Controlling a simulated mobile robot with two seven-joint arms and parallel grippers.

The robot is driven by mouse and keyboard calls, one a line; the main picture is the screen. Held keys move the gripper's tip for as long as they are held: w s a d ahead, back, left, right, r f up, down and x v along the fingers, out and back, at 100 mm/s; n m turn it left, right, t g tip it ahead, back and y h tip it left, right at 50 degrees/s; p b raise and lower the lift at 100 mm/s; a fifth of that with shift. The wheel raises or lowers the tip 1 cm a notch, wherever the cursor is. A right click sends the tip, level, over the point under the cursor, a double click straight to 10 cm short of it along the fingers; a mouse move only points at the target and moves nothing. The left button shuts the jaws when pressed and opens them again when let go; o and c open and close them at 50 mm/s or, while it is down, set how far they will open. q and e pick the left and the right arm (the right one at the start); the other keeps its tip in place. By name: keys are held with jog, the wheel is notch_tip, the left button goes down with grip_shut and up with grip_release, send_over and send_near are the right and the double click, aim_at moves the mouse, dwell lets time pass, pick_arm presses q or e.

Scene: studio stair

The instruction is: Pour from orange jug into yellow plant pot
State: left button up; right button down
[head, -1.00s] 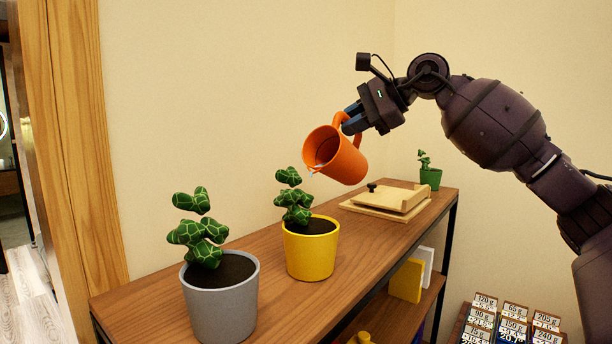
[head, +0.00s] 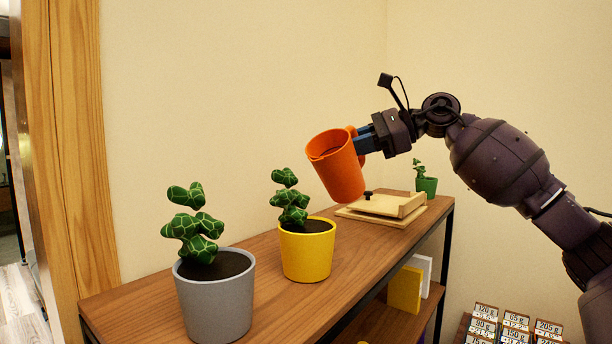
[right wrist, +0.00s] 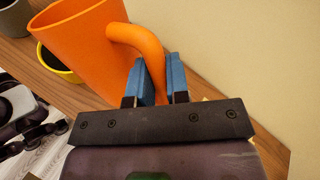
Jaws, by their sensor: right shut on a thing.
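The orange jug (head: 338,172) is in the air above and to the right of the yellow plant pot (head: 308,254), tilted slightly with its mouth up and toward the left. No stream shows at its lip. My right gripper (head: 362,142) is shut on the jug's handle; the right wrist view shows the blue fingers on either side of the orange handle (right wrist: 150,55). The yellow pot stands on the wooden shelf, with dark soil and a green cactus-like plant (head: 290,200). In the right wrist view the jug hides part of the yellow pot (right wrist: 58,65).
A grey pot (head: 216,300) with a similar plant stands left of the yellow pot on the wooden shelf (head: 345,262). A light wooden tray-like box (head: 385,207) and a small green pot (head: 427,186) stand farther right. Price cards (head: 512,325) are low at right.

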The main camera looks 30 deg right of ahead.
jog(key=d+f, duration=0.1)
jog(key=w+d+f+m+y+b, duration=0.1)
jog(key=f, duration=0.1)
jog(key=shift+w+d+f+m+t+y, duration=0.1)
jog(key=shift+d+f+m+t+y, duration=0.15)
jog(key=shift+d+f+m+y, duration=0.35)
jog(key=shift+s+d+f+m+t+y, duration=0.1)
jog(key=shift+d+f+m+t+y, duration=0.15)
jog(key=shift+f+m, duration=0.5)
jog(key=shift+w+d+f+m+t+y, duration=0.1)
jog(key=shift+d+f+m+t+y, duration=0.1)
jog(key=shift+d+f+m+y, duration=0.45)
jog(key=shift+a+r, duration=0.1)
jog(key=shift+a, duration=0.15)
